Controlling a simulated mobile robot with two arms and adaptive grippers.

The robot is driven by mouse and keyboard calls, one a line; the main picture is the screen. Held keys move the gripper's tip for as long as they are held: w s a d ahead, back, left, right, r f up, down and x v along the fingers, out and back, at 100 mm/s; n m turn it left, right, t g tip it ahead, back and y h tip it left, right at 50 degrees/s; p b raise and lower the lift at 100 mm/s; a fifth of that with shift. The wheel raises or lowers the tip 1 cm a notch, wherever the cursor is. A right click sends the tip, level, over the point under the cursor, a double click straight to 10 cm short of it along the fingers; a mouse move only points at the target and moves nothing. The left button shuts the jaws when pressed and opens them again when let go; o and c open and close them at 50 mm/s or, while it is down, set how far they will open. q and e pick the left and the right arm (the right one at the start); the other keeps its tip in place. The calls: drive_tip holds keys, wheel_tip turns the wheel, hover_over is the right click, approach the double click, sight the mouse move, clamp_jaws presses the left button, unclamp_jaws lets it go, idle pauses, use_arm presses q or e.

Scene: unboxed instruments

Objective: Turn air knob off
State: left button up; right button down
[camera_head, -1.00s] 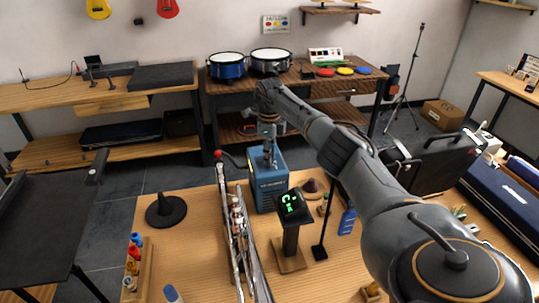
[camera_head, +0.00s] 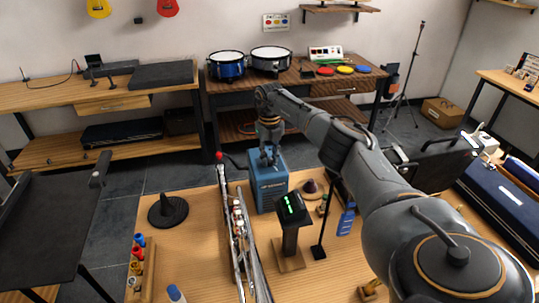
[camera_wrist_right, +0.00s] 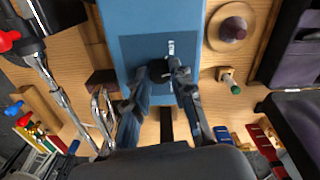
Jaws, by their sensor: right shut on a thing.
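The blue air box (camera_head: 268,190) stands on the wooden table in the middle of the head view. In the right wrist view, its top (camera_wrist_right: 160,22) carries a dark panel with a small white label and a dark round knob (camera_wrist_right: 158,71). My right gripper (camera_head: 268,158) reaches down onto the top of the box. In the right wrist view, my right gripper (camera_wrist_right: 166,73) has its fingertips closed in on the knob, one on each side, and they hide part of it. The knob's exact angle is hard to read. My left gripper is not in view.
A small stand with a green-lit display (camera_head: 290,207) stands in front of the box. A long silver instrument (camera_head: 241,235) lies left of it. A black cone-shaped stand (camera_head: 168,211) is farther left. A brown round piece (camera_wrist_right: 233,29) sits close beside the box.

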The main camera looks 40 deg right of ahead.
sight(270, 160)
drive_tip(key=shift+m+p, duration=0.3)
drive_tip(key=shift+m, duration=0.8)
drive_tip(key=c, duration=1.1)
unclamp_jaws()
drive_tip(key=shift+c, duration=0.2)
wheel_tip(270, 160, up, 12)
drive_tip(key=shift+f, duration=0.1)
